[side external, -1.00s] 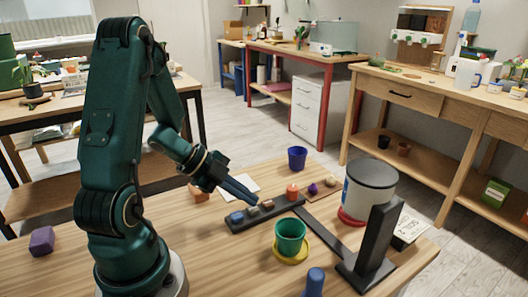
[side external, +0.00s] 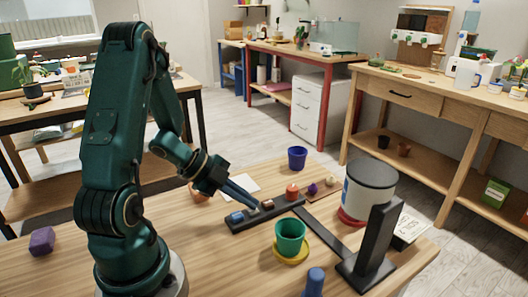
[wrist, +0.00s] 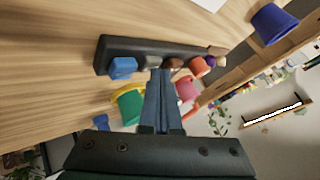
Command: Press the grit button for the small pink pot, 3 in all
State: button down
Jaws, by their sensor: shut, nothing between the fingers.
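A dark bar (side external: 283,209) on the table carries a row of coloured buttons. They include a blue button (side external: 236,217), a grey button (wrist: 154,62) and a brown button (side external: 267,204). My gripper (side external: 256,207) is shut and empty, pointing down at the bar. Its tips are at the grey button, between the blue and brown ones; I cannot tell whether they touch it. In the wrist view the shut fingers (wrist: 160,74) end just by the grey button. A pinkish object (wrist: 188,89) shows right of the fingers; I cannot tell whether it is the small pink pot.
A green pot (side external: 290,237) on a yellow saucer stands in front of the bar. A blue pot (side external: 297,157) stands behind it. A large white canister (side external: 368,192) and a black stand (side external: 379,240) are at the right. A purple block (side external: 41,241) lies at the left.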

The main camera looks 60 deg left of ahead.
aim_at(247, 209)
jog(key=shift+r, duration=0.95)
jog(key=shift+r, duration=2.5)
dwell(0.6)
notch_tip(247, 209, up, 4)
jog(key=shift+f, duration=0.1)
dwell(0.3)
jog(key=shift+f, duration=0.1)
jog(key=shift+f, duration=4.35)
